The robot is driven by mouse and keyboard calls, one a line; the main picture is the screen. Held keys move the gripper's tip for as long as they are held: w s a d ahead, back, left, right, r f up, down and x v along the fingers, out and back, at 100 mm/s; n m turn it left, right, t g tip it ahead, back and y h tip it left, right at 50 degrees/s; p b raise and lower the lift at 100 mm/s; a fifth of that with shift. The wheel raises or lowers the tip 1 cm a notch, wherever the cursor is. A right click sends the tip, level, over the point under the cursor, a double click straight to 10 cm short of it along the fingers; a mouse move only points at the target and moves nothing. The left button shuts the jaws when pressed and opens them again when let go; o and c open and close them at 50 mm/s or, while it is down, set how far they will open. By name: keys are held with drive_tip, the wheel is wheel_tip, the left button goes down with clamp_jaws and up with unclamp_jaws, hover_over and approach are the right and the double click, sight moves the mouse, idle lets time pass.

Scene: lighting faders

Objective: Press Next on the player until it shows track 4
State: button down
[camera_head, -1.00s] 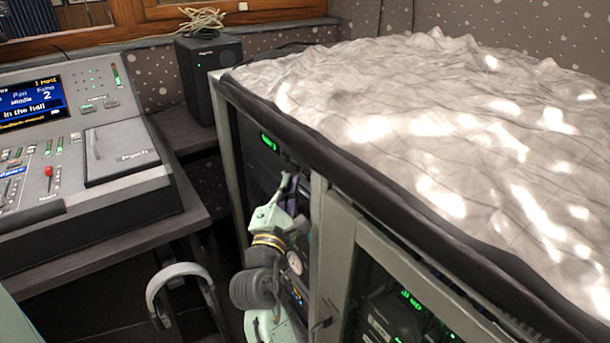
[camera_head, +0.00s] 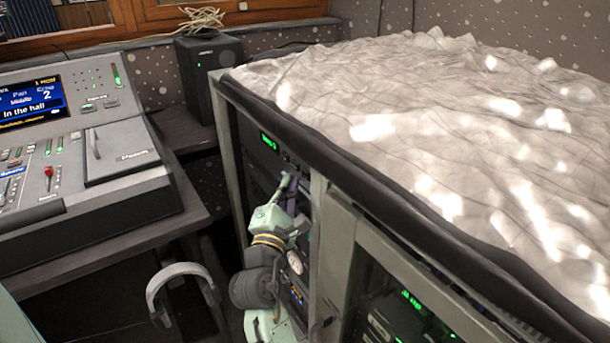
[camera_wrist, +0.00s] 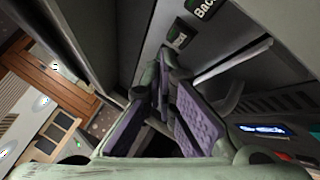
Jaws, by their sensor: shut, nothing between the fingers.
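The player (camera_head: 269,142) sits high in the rack, with a small lit green display. Its text is too small to read surely; the last character may be a 3. My gripper (camera_head: 290,182) is shut and empty in front of the rack, just below and right of that display. In the wrist view my gripper (camera_wrist: 163,78) has its fingertips close to the panel. A button labelled "Back" (camera_wrist: 203,8) shows at the top there, and a second small dark button (camera_wrist: 180,38) sits just beyond the fingertips. Whether they touch it, I cannot tell.
A pale rack post (camera_head: 322,230) stands right beside my gripper. A wrinkled cover (camera_head: 430,110) lies over the rack top. The lighting desk (camera_head: 100,150) is at left, with headphones (camera_head: 178,270) hanging below. Another lit unit (camera_head: 410,300) is at lower right.

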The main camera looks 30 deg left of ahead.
drive_tip(key=shift+w, duration=0.1)
drive_tip(key=shift+w+d, duration=0.15)
drive_tip(key=shift+w, duration=0.15)
drive_tip(key=shift+w+d+p, duration=0.15)
drive_tip(key=shift+w+p, duration=0.2)
drive_tip(key=shift+p, duration=0.1)
idle(0.7)
drive_tip(key=shift+s+a, duration=0.3)
drive_tip(key=shift+s, duration=0.4)
drive_tip(key=s, duration=0.1)
drive_tip(key=s+a, duration=0.1)
drive_tip(key=s, duration=0.1)
drive_tip(key=s+a, duration=0.1)
drive_tip(key=shift+s, duration=0.35)
idle(0.7)
